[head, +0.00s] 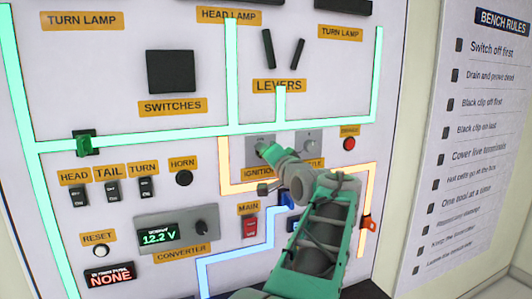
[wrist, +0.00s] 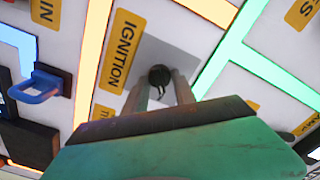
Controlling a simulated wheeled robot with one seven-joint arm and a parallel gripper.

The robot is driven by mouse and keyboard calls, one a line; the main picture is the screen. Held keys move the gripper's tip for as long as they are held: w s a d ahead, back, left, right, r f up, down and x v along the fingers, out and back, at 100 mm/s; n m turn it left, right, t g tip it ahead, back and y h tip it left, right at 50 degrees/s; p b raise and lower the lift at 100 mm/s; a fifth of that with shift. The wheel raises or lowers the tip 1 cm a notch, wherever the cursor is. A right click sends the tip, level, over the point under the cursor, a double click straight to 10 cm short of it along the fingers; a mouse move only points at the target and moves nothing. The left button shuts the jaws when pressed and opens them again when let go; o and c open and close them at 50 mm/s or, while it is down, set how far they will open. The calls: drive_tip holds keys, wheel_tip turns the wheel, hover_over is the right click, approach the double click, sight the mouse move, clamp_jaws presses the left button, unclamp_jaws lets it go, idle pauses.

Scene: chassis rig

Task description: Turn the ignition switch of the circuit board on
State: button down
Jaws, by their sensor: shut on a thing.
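The circuit board (head: 120,60) is a white upright panel with glowing lines and yellow labels. The ignition switch is a small dark knob on a grey plate (head: 254,140), above the partly covered IGNITION label (head: 256,173). My gripper (head: 266,153) reaches up to this plate from the lower right and hides most of the knob. In the wrist view the round dark knob (wrist: 158,75) sits between the two pale fingertips (wrist: 162,90), beside the IGNITION label (wrist: 119,50). My gripper is shut on the knob. The knob's turn position is hard to read.
A second grey plate (head: 309,140) is just right of the ignition plate, with a red button (head: 349,144) further right. A red main switch (head: 250,228) is below, and a blue clip (wrist: 38,88) shows in the wrist view. The converter (head: 178,234) reads 12.2 V.

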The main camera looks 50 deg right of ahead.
drive_tip(key=shift+m, duration=0.7)
drive_tip(key=c, duration=1)
unclamp_jaws()
drive_tip(key=shift+c, duration=0.2)
drive_tip(key=b+v, duration=0.2)
drive_tip(key=v, duration=0.6)
